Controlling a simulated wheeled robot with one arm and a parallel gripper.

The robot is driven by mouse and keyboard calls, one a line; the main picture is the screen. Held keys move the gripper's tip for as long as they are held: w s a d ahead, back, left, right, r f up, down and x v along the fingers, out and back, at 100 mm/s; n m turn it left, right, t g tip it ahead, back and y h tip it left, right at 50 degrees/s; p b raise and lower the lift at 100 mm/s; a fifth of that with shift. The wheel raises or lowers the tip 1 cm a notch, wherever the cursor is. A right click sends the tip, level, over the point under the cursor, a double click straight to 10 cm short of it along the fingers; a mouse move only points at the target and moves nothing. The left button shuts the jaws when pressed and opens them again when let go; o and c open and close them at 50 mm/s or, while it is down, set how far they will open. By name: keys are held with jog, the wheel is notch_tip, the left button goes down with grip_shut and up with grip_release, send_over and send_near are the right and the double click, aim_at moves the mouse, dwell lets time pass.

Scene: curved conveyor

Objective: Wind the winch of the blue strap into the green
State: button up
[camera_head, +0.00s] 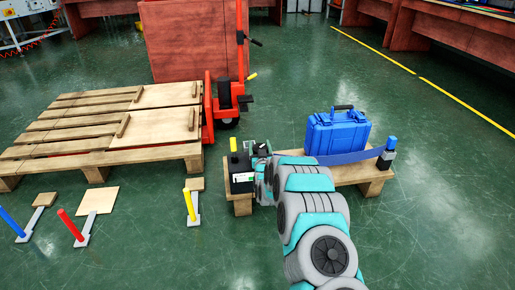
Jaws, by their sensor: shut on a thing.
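The blue strap (345,158) runs along the front of a blue case (337,131) on a low wooden stand (350,174). Its right end meets a dark post with a blue top (390,144). The winch (241,173) is a dark box with a pale label at the stand's left end. A small yellow upright piece (233,145) stands at its back left. A small green mark shows on the label; its reading is too small to tell. My gripper (261,150) is at the winch's right side, shut on part of it. My arm hides the held part and the strap's left end.
A wooden pallet (85,125) and a red pallet jack (222,105) stand at the left. Blue, red and yellow levers (191,206) stand on the floor at the front left. Green floor is clear at the right. Reddish benches line the back.

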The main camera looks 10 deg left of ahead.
jog(key=m+h, duration=0.2)
jog(key=h, duration=0.1)
jog(key=shift+d+r+h+p, duration=0.1)
jog(key=shift+r+h+p, duration=0.05)
jog(key=shift+h+p, duration=0.2)
jog(key=shift+d+m+h+p, duration=0.25)
jog(key=shift+m+h, duration=0.3)
jog(key=shift+h, duration=0.2)
jog(key=shift+d+m+h+p, duration=0.1)
jog(key=shift+m+h+p, duration=0.15)
jog(key=shift+m+h, duration=0.4)
jog(key=shift+h, duration=0.35)
jog(key=o, duration=1.2)
jog(key=shift+o, duration=0.2)
jog(key=shift+s+a, duration=0.2)
jog(key=shift+s, duration=1.1)
jog(key=shift+s+a, duration=0.2)
jog(key=shift+s, duration=1.05)
jog(key=shift+s+a, duration=0.2)
jog(key=shift+s, duration=1.1)
